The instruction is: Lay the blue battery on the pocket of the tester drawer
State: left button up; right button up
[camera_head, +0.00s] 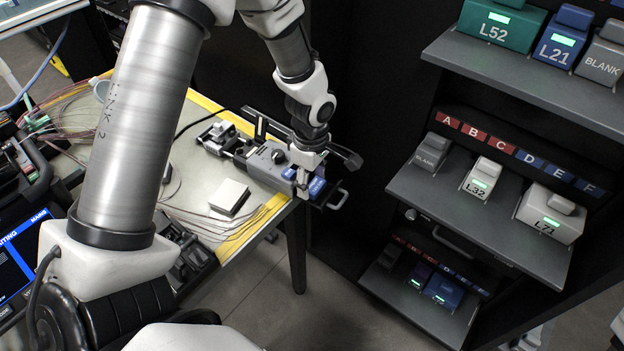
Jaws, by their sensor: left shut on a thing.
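The blue battery (317,187) is at the table's right corner, at the drawer end of the grey tester (266,162). My left gripper (304,187) comes down from above and is shut on the blue battery. The tester drawer (338,199) sticks out past the table edge, with its handle at the outer end. The battery is over or in the drawer; I cannot tell whether it touches the pocket, because the gripper and battery hide it. My right gripper is not in view.
A small pale box (229,196) lies on the table (205,160) among thin cables. A dark rack to the right holds labelled batteries on shelves (445,205), including green L52 (497,27) and white L71 (550,216). Open floor lies between table and rack.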

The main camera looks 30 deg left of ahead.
aim_at(311, 182)
pick_arm(q)
jog(key=o, duration=1.2)
jog(key=shift+w+f, duration=0.1)
jog(key=shift+r+p, duration=0.3)
jog(key=shift+r, duration=0.2)
notch_tip(311, 182, up, 12)
jog(key=shift+f, duration=0.25)
